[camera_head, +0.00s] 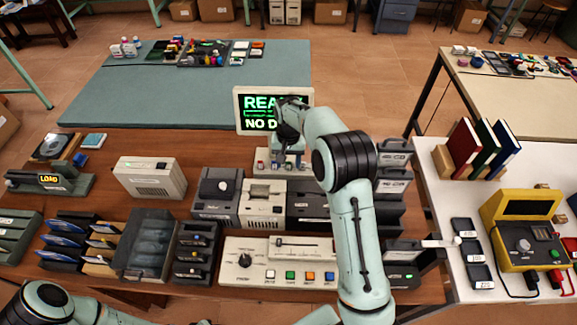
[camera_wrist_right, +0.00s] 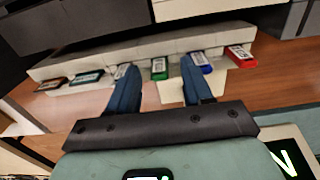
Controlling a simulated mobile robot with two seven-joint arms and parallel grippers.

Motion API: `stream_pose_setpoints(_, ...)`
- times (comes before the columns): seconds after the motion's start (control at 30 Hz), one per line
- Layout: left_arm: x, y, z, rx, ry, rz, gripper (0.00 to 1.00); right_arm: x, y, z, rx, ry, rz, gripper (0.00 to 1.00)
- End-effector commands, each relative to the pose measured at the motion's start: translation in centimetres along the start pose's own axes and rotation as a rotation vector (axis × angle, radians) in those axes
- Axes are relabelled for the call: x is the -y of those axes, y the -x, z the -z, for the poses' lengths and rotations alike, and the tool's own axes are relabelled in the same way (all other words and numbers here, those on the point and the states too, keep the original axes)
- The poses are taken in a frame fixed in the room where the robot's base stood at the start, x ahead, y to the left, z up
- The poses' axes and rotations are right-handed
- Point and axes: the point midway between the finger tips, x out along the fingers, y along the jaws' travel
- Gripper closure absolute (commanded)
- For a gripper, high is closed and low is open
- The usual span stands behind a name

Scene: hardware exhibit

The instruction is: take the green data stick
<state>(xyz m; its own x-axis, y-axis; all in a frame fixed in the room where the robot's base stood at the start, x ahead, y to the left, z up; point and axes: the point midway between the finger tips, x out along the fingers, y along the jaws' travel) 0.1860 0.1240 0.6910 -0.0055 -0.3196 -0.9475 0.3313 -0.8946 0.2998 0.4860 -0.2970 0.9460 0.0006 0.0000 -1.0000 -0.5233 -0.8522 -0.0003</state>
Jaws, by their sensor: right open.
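The green data stick (camera_wrist_right: 159,68) stands in a row of sticks along a pale holder (camera_wrist_right: 140,52) in the right wrist view. My right gripper (camera_wrist_right: 157,75) is open, with its two dark blue fingers on either side of the green stick and nothing visibly clamped. In the head view my right gripper (camera_head: 287,150) is over the stick holder (camera_head: 262,155) below the screen and hides much of the row. I cannot tell whether the fingers touch the stick. My left arm shows at the lower left of the head view, but its gripper is not visible.
A blue stick (camera_wrist_right: 200,62) is close by the right-hand finger, with a red stick (camera_wrist_right: 238,56) beyond. A grey stick (camera_wrist_right: 120,71) is close by the other finger. A screen (camera_head: 245,110) stands behind the holder; grey device boxes (camera_head: 217,190) stand in front.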

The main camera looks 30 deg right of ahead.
Motion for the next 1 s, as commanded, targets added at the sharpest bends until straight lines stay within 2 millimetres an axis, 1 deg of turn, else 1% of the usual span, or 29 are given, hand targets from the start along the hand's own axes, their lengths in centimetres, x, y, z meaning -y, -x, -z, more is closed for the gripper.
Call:
stream_pose_setpoints(0.03,0.0,0.0,0.0,0.0,0.0,0.0,0.57,0.0,0.0,0.0,0.0,0.0,0.0,0.6)
stream_pose_setpoints(0.07,0.0,0.0,0.0,0.0,0.0,0.0,0.57,0.0,0.0,0.0,0.0,0.0,0.0,0.7)
stream_pose_setpoints(0.1,0.0,0.0,0.0,0.0,0.0,0.0,0.57,0.0,0.0,0.0,0.0,0.0,0.0,0.83)
stream_pose_setpoints(0.13,0.0,0.0,0.0,0.0,0.0,0.0,0.57,0.0,0.0,0.0,0.0,0.0,0.0,0.92)
stream_pose_setpoints(0.17,0.0,0.0,0.0,0.0,0.0,0.0,0.57,0.0,0.0,0.0,0.0,0.0,0.0,1.0)
stream_pose_setpoints(0.47,0.0,0.0,0.0,0.0,0.0,0.0,0.57,0.0,0.1,0.0,0.0,0.001,0.0,1.0)
stream_pose_setpoints(0.57,0.0,0.0,0.0,0.0,0.0,0.0,0.57,0.0,0.3,0.0,0.0,0.001,0.0,1.0)
stream_pose_setpoints(0.67,0.0,-0.1,-0.1,0.001,0.0,0.0,0.57,0.1,1.0,0.0,-0.001,0.001,0.001,1.0)
stream_pose_setpoints(0.77,0.1,-0.1,-0.1,0.002,0.001,0.001,0.57,0.1,2.3,0.0,-0.003,0.001,0.001,1.0)
stream_pose_setpoints(0.87,0.1,-0.1,-0.1,0.002,0.001,0.001,0.57,0.1,4.3,0.1,-0.004,0.001,0.002,1.0)
stream_pose_setpoints(0.97,0.1,-0.1,-0.1,0.001,0.0,0.0,0.57,0.1,7.1,0.1,-0.007,0.002,0.003,1.0)
stream_pose_setpoints(1.0,0.0,0.0,-0.1,0.001,0.0,0.0,0.57,0.1,8.3,0.1,-0.006,0.002,0.003,1.0)
